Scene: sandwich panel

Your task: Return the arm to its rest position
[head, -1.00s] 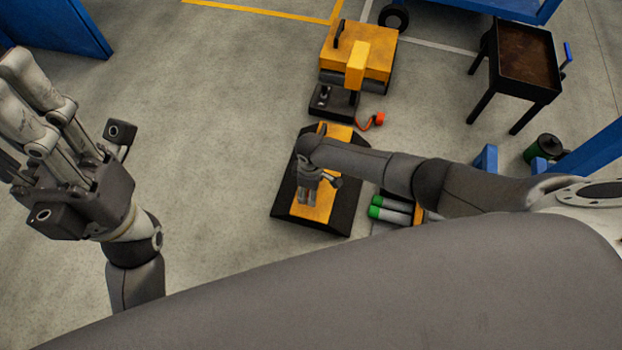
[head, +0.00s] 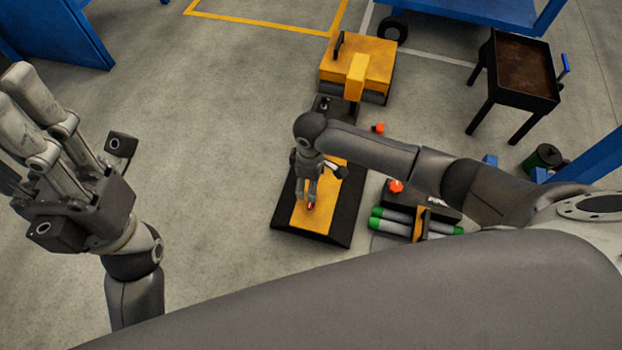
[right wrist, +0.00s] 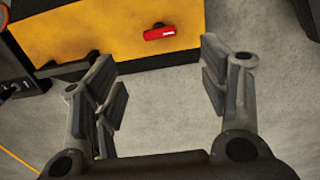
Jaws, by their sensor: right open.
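My right gripper (head: 308,200) hangs pointing down over a yellow panel (head: 329,187) with a black surround. In the right wrist view my right gripper (right wrist: 165,95) is open and empty, its fingers wide apart. A small red piece (right wrist: 159,33) with a white mark lies on the yellow panel (right wrist: 90,30) beyond the fingertips, apart from them. It also shows in the head view (head: 310,206) by the fingertips. My left gripper (head: 50,130) is raised at the left edge, away from everything; its jaw gap is not clear.
A yellow and black machine (head: 372,60) stands behind the panel. Grey cylinders with green ends (head: 390,225) and an orange-red knob (head: 396,186) are right of it, near my right arm. A black table (head: 520,75) stands back right. Floor on the left is free.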

